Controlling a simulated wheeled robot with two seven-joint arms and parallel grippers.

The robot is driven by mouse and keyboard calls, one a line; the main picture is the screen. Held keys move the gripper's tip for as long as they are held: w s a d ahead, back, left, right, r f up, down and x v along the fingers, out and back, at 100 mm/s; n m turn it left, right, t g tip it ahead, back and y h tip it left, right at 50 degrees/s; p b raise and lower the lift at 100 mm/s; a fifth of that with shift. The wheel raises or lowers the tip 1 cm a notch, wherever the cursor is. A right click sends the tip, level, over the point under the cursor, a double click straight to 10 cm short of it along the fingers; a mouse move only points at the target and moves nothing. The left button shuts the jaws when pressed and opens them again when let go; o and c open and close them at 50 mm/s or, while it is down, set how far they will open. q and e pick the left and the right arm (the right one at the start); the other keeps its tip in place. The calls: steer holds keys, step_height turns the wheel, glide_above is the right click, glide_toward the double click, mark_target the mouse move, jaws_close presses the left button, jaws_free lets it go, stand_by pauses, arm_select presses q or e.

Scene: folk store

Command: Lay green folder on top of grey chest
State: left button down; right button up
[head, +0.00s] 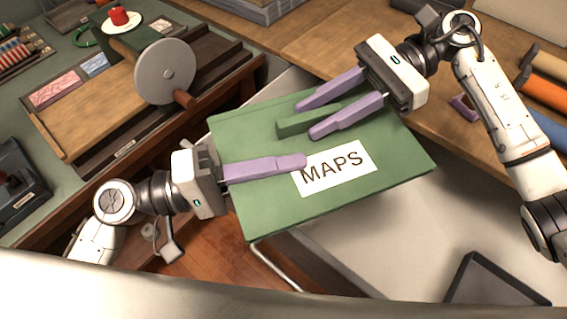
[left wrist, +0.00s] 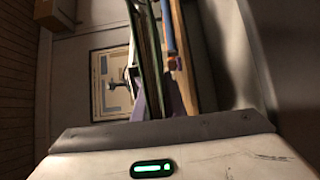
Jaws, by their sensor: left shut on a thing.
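The green folder (head: 400,165), with a white MAPS label, is at the centre of the head view. It has a raised green bar on its upper face. My left gripper (head: 300,162) is shut on the folder's left part, one purple finger lying across the cover up to the label. The folder shows edge-on in the left wrist view (left wrist: 152,60). My right gripper (head: 304,121) is above the folder, its fingers apart on either side of the green bar. A light grey flat surface (head: 420,215) lies below and right of the folder; I cannot tell whether it is the grey chest.
A dark tray (head: 490,283) lies at lower right. Orange (head: 545,92) and blue rolls are at the right edge. A grey box (head: 262,8) is at the top.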

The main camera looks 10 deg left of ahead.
steer(key=shift+d, duration=0.1)
steer(key=v, duration=1.1)
steer(key=shift+w, duration=0.2)
steer(key=shift+w+d+r, duration=0.1)
steer(key=shift+d+r, duration=0.05)
steer(key=shift+d, duration=0.15)
